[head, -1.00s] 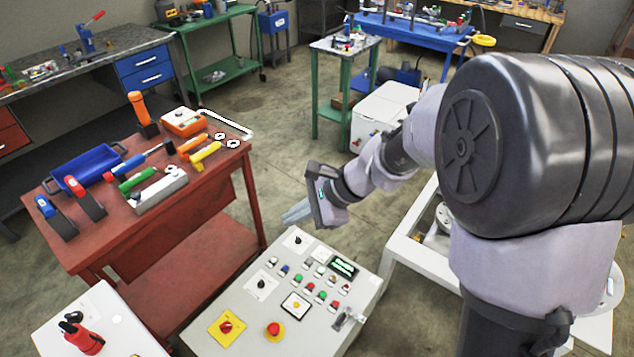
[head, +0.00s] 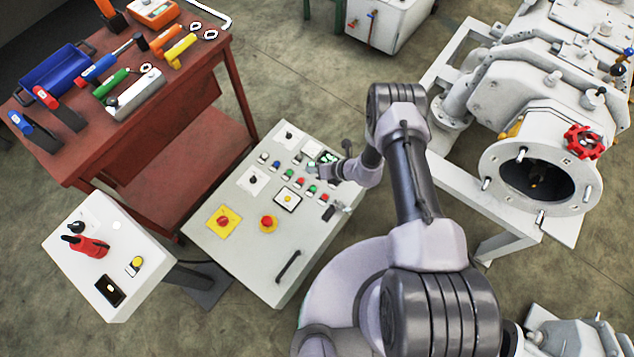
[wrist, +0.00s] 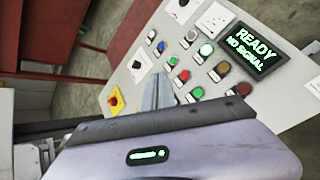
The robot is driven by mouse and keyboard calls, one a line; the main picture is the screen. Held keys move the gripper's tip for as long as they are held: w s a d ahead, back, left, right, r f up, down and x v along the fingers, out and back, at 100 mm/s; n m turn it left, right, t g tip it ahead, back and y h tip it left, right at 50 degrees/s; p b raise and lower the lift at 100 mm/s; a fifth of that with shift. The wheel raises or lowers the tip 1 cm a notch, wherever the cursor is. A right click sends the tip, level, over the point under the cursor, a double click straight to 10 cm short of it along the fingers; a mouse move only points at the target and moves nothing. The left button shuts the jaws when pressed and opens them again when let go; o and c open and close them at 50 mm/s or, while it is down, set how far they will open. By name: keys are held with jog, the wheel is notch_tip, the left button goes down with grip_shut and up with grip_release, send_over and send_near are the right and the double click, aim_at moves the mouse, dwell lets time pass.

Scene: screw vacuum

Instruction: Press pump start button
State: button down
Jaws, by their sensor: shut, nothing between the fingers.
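A pale control panel (head: 232,242) stands in the middle of the head view and carries rows of small coloured buttons. In the wrist view the panel (wrist: 139,88) shows a green button (wrist: 198,92), a red button (wrist: 184,76) and a bright lit button (wrist: 206,50). Labels under the buttons are too small to read, so I cannot tell which is pump start. My gripper (wrist: 160,84) is shut and empty, its fingers over the panel beside the button rows. In the head view my gripper (head: 325,168) is at the panel's right side; contact cannot be judged.
A lit display (wrist: 255,50) reads "READY NO SIGNAL". A red emergency button (head: 268,223) and a yellow-backed switch (head: 223,220) sit lower on the panel. A red tool table (head: 150,140) stands left, a white pedestal box (head: 75,265) lower left, and a white machine (head: 535,165) right.

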aim_at(315, 189)
jog(key=shift+s+d+f+m, duration=0.2)
jog(key=shift+s+f+m, duration=0.1)
jog(key=shift+f, duration=0.3)
jog(key=shift+s+d+f+m, duration=0.2)
jog(key=shift+s+f, duration=0.1)
jog(key=shift+f, duration=0.3)
jog(key=shift+f, duration=0.15)
notch_tip(315, 189, down, 8)
jog(key=b, duration=0.7)
jog(key=shift+f, duration=0.25)
dwell(0.7)
jog(key=shift+f+b, duration=0.45)
jog(key=shift+b, duration=0.25)
jog(key=shift+f+b, duration=0.4)
jog(key=shift+b, duration=0.05)
jog(key=shift+r, duration=0.1)
dwell(0.5)
jog(key=shift+r+p, duration=0.6)
jog(key=shift+r, duration=0.15)
